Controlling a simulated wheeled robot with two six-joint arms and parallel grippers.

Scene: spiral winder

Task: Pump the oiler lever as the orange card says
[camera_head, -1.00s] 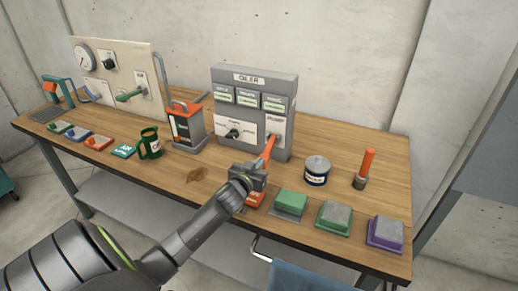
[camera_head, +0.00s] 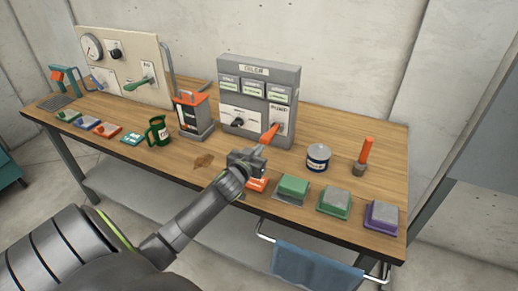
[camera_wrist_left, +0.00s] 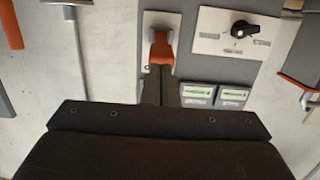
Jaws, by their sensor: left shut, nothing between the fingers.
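The grey oiler box (camera_head: 258,70) stands at the back of the bench, with labelled windows and a dial. Its orange lever (camera_head: 270,133) sticks out from the right side of its front and slopes down toward me. My left gripper (camera_head: 263,149) is shut and empty, with its fingers at the lever's lower end; I cannot tell if they touch. In the left wrist view the lever (camera_wrist_left: 161,47) lies just beyond the shut fingers (camera_wrist_left: 160,88). An orange card-like piece (camera_head: 257,184) lies by the bench's front edge, partly hidden by my wrist; its text is unreadable.
A white-and-blue tin (camera_head: 317,158) and an orange-handled tool (camera_head: 365,155) stand right of the oiler. Green (camera_head: 292,188) and purple (camera_head: 382,216) blocks line the front edge. A blue towel (camera_head: 315,268) hangs in front.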

